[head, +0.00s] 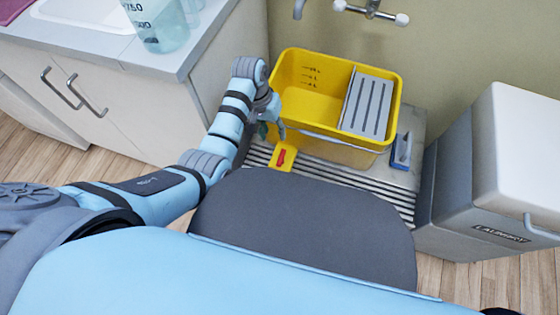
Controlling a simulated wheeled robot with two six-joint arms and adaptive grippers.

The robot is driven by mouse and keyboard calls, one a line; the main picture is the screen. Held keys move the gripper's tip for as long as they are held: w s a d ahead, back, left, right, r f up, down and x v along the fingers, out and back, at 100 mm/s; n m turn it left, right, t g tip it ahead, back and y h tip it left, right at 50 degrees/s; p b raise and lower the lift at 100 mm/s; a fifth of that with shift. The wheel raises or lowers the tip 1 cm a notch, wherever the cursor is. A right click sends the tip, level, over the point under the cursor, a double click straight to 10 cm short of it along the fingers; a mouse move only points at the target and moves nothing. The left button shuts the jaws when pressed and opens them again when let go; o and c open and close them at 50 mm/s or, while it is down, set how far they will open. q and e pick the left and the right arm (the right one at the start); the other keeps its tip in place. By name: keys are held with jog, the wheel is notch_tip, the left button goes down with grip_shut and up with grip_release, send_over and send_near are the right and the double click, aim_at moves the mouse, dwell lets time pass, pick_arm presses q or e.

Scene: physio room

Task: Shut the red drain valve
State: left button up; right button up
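The red drain valve (281,157) is a small red handle on a yellow plate at the front left foot of the yellow bucket (312,125). My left gripper (272,131) points down just above and behind the valve, close to the bucket's front left corner. Its two teal fingertips look spread apart with nothing between them. I cannot tell whether a fingertip touches the bucket. The handle is in plain sight, and the gripper appears apart from it. My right gripper is not in view.
The bucket has a grey slotted wringer (368,103) and stands on a slatted grate (345,183). A blue-grey brush (402,152) lies right of it. A laundry bin (470,215) stands at right, a counter (190,48) with a blue jug (160,25) at left. A tap (370,12) is above.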

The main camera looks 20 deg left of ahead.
pick_arm(q)
jog(key=b, duration=0.4)
send_over(280, 156)
jog(key=a, duration=0.1)
notch_tip(280, 156, down, 8)
jog(key=shift+a+r, duration=0.1)
jog(key=shift+r, duration=0.05)
jog(key=shift+d+f+b, duration=0.25)
jog(key=shift+f+b, duration=0.45)
jog(key=shift+f, duration=0.45)
jog(key=f, duration=0.1)
jog(key=b, duration=0.1)
jog(key=f, duration=0.1)
jog(key=shift+d+f+b, duration=0.25)
jog(key=shift+f+b, duration=0.05)
jog(key=shift+f, duration=0.3)
jog(key=shift+d+r, duration=0.1)
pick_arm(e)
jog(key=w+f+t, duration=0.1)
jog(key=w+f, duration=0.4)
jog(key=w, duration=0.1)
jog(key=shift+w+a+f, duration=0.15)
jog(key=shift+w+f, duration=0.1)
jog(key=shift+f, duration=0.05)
pick_arm(q)
grip_shut()
